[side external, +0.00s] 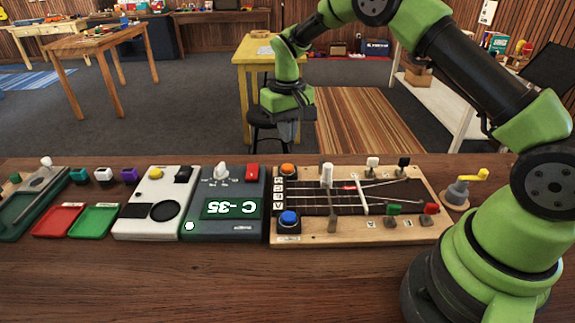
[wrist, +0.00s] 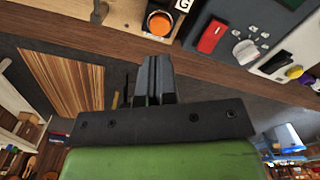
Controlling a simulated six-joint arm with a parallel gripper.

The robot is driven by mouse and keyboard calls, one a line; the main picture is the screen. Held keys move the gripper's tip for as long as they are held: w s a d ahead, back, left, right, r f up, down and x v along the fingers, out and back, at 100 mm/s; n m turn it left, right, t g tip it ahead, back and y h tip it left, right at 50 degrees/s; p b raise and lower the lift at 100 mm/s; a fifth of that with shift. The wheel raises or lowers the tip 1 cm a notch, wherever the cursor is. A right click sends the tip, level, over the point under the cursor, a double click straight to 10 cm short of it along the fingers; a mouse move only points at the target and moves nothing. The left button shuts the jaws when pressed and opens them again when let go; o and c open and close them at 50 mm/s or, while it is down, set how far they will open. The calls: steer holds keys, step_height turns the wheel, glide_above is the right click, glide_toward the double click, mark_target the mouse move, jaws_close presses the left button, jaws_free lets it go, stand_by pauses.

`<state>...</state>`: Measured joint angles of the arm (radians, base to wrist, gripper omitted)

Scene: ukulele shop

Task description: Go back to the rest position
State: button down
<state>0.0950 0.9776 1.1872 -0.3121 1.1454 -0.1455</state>
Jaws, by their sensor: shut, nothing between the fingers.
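My gripper (side external: 287,130) hangs at the end of my green and black arm, above the far edge of the wooden workbench (side external: 150,275). It is empty and apart from everything on the bench. In the wrist view its two dark fingers (wrist: 154,75) are together. Below and nearest to it is a wooden board with strings (side external: 408,230), with an orange button (side external: 287,169) and a blue button (side external: 289,219) at its left end. The orange button also shows in the wrist view (wrist: 160,23).
Left of the board stand a dark tuner box (side external: 235,227) reading "C -35" and a white box (side external: 141,223). Red (side external: 58,221) and green (side external: 95,220) trays lie further left. Space above the bench is free.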

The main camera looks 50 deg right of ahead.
steer(key=s+a+r+t, duration=0.2)
steer(key=s+r, duration=0.2)
steer(key=r, duration=0.4)
steer(key=s+a+r+t, duration=0.15)
steer(key=s+r, duration=0.25)
steer(key=r, duration=0.4)
steer(key=s+a+r+t+y, duration=0.1)
steer(key=s+t, duration=0.1)
steer(key=s, duration=0.7)
steer(key=s+a+r+m+t+y, duration=0.1)
steer(key=s+a+r, duration=0.1)
steer(key=s, duration=0.7)
steer(key=shift+s+r+t, duration=0.2)
steer(key=shift+r+t, duration=0.1)
steer(key=shift+t, duration=0.05)
